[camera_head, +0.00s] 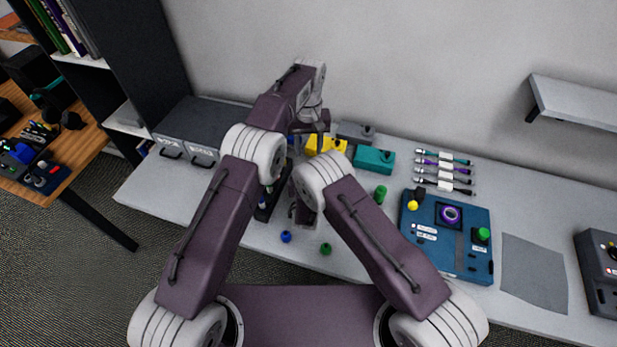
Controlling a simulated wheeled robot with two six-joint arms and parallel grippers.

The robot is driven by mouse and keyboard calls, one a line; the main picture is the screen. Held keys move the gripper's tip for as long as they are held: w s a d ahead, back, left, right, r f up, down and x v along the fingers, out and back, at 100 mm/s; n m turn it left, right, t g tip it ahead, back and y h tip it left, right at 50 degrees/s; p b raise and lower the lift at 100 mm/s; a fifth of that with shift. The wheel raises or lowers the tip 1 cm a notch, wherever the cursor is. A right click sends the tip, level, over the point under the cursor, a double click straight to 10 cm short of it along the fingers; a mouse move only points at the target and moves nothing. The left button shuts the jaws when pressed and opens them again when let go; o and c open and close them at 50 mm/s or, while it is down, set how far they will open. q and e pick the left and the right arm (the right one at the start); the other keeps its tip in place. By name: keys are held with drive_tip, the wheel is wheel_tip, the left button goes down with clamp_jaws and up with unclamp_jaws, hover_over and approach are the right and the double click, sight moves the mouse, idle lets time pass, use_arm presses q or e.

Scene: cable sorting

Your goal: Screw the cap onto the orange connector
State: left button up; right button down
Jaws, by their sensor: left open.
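I cannot make out an orange connector in the head view; my arms cover part of the table's middle. Two small loose caps lie near the table's front edge, a blue cap (286,237) and a green cap (326,249). My left gripper (311,127) points down at the back of the table, beside a yellow block (327,144). It is open, and I see nothing held in it. My right arm's elbow hides most of its gripper; only a small part shows below the elbow, so its jaws cannot be judged.
A dark tray (270,206) is partly hidden between my arms. A teal block (374,159), a green cylinder (380,194) and a blue panel (446,262) stand to the right. Several cables (445,171) lie behind the panel. A grey mat (533,272) is bare.

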idle(0.3)
use_arm(q)
drive_tip(key=n, duration=1.8)
wheel_tip(320, 180, down, 8)
